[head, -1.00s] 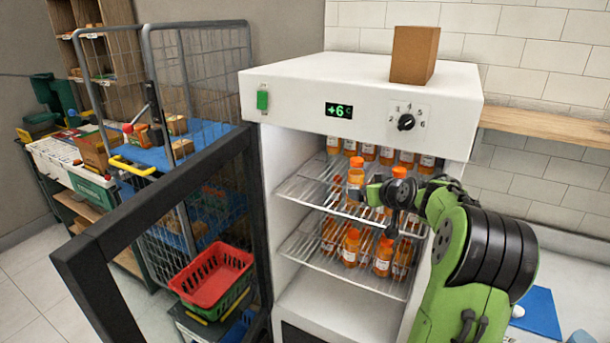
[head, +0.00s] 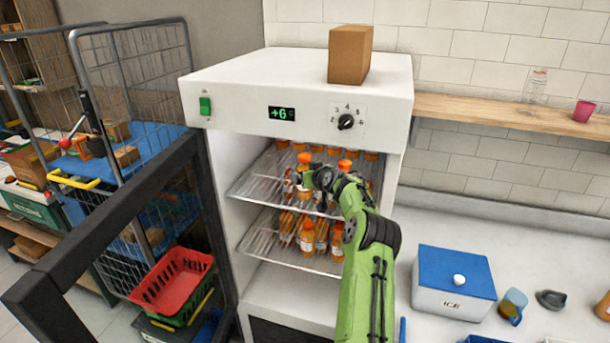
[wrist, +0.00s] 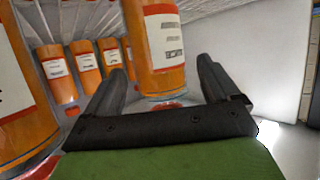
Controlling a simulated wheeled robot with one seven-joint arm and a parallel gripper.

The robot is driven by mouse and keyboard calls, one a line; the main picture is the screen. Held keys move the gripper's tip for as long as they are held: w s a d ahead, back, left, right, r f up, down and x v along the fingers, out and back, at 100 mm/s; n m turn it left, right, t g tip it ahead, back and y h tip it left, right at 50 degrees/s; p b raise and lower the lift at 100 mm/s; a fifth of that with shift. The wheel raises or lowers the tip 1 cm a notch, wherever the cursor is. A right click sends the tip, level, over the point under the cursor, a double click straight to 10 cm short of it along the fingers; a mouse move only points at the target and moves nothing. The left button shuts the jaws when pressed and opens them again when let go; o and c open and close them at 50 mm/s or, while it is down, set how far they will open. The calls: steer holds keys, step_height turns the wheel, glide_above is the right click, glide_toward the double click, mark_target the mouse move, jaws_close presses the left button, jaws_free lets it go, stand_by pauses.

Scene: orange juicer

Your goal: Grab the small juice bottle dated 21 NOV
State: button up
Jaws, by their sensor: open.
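Small orange juice bottles with orange caps and white labels stand in rows on the upper shelf (head: 252,190) and lower shelf (head: 262,243) of the open fridge. My gripper (head: 311,180) is at the upper shelf, beside a front bottle (head: 304,164). In the wrist view my open gripper (wrist: 160,82) has a finger on each side of a near bottle (wrist: 161,52), with no clear contact. Its label print is too blurred to read a date. Another bottle (wrist: 22,95) is close on the left, and several stand behind. I cannot tell which is dated 21 NOV.
The fridge door (head: 110,225) stands open on the left. A red basket (head: 172,285) is beyond it, by a wire cage trolley (head: 140,90). A cardboard box (head: 349,55) is on the fridge top. A blue-lidded ICE box (head: 453,285) sits on the right counter.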

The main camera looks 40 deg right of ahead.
steer(key=shift+p+x, duration=0.3)
steer(key=shift+x, duration=0.85)
steer(key=shift+r, duration=0.1)
steer(key=c, duration=1.3)
steer(key=shift+r, duration=0.15)
